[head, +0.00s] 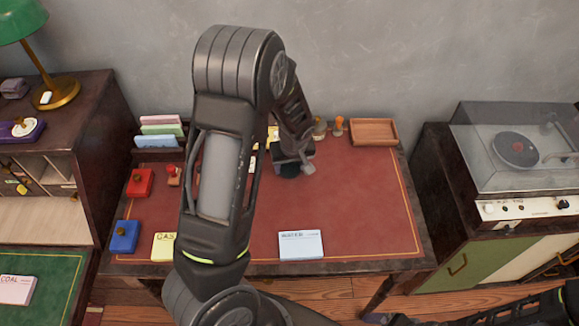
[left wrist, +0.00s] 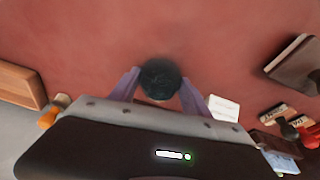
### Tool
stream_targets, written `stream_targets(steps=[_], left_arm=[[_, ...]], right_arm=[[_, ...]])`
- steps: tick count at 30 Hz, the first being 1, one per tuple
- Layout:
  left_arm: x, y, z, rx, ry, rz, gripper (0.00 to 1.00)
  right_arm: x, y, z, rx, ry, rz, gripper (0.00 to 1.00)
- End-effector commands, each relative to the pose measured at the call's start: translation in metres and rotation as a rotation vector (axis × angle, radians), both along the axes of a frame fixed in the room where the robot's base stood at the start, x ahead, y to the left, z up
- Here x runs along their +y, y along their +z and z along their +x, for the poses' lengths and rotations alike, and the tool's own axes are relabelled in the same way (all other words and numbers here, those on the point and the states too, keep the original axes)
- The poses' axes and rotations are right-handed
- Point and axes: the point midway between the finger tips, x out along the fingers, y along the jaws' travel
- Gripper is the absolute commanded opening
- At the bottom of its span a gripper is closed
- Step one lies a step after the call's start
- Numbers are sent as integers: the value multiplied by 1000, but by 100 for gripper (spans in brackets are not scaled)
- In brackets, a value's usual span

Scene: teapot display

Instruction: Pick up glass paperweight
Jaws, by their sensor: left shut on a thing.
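The glass paperweight (left wrist: 160,78) is a dark, round, greenish ball. In the left wrist view it sits between the two fingers of my left gripper (left wrist: 158,85), which is shut on it. In the head view my left gripper (head: 294,163) is over the back middle of the red desk top, and the paperweight (head: 288,171) shows as a dark spot under it, mostly hidden. I cannot tell whether it touches the desk. My right arm shows only at the bottom right of the head view, and I make out no right gripper there.
The red-topped desk (head: 350,205) holds a wooden tray (head: 373,131), stamps (head: 339,126), a white card (head: 300,244), a yellow card (head: 163,246), a red box (head: 139,182) and a blue box (head: 124,236). A record player (head: 517,150) stands at right.

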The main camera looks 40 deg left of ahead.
Motion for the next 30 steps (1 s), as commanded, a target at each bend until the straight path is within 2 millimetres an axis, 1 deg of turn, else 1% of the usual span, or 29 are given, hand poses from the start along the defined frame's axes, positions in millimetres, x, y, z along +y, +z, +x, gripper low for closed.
stream_targets(steps=[8, 11, 14, 17, 24, 27, 30], left_arm=[[0, 1, 1, -1, 0, 0, 0], [0, 6, 1, -4, -1, 0, 0], [0, 17, 2, -6, 0, 0, 0], [-1, 34, 2, -7, -1, -1, 0], [0, 81, 2, -7, -1, -1, 0], [0, 93, 1, -3, -1, 0, 0], [0, 99, 1, -2, -1, -1, 0]], right_arm=[[0, 0, 0, 0, 0, 0, 87], [0, -1, 0, 0, 0, 0, 87], [0, -2, 0, 0, 0, 0, 87], [0, -4, 0, -1, 1, 1, 87], [0, -7, 1, -3, 1, 2, 87], [0, -8, 1, -3, 1, 3, 87], [1, -8, 1, -3, 1, 3, 87]])
